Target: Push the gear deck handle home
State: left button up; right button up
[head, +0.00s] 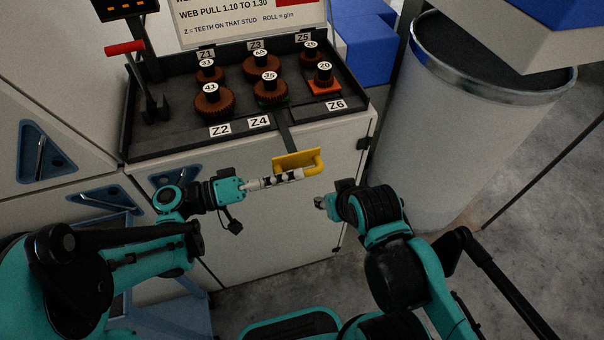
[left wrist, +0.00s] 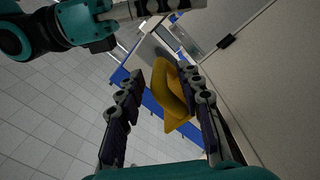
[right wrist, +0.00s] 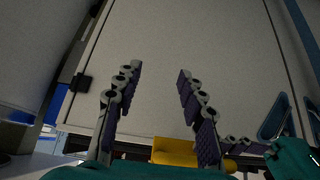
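The yellow gear deck handle (head: 297,161) stands out at the front of the black gear deck (head: 170,141), below a dark bar. My left gripper (head: 292,176) is at the handle's lower left side. In the left wrist view the handle (left wrist: 172,95) shows between the spread fingers, close to the right one; I cannot tell if they touch. My right gripper (head: 322,201) is below and right of the handle, apart from it. In the right wrist view its fingers (right wrist: 158,88) are spread and empty, with the handle (right wrist: 175,152) at the bottom edge.
Several brown gears (head: 214,101) stand on labelled studs, with an orange block (head: 325,87) under one. A red-gripped lever (head: 125,48) stands at the deck's left. A grey bin (head: 455,130) is at right. The pale cabinet front (head: 270,235) lies behind my grippers.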

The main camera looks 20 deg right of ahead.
aim_at(292, 150)
pick_arm(q)
jog(key=shift+d, duration=1.55)
jog(key=shift+w, duration=0.1)
grip_shut()
jog(key=shift+w+a+r+b, duration=0.1)
jog(key=shift+w+b, duration=0.15)
jog(key=shift+w, duration=1.5)
jog(key=shift+w+r+b, duration=0.1)
jog(key=shift+w+b, duration=0.15)
jog(key=shift+w, duration=1.5)
grip_release()
jog(key=shift+f, duration=0.1)
jog(key=shift+a, duration=0.1)
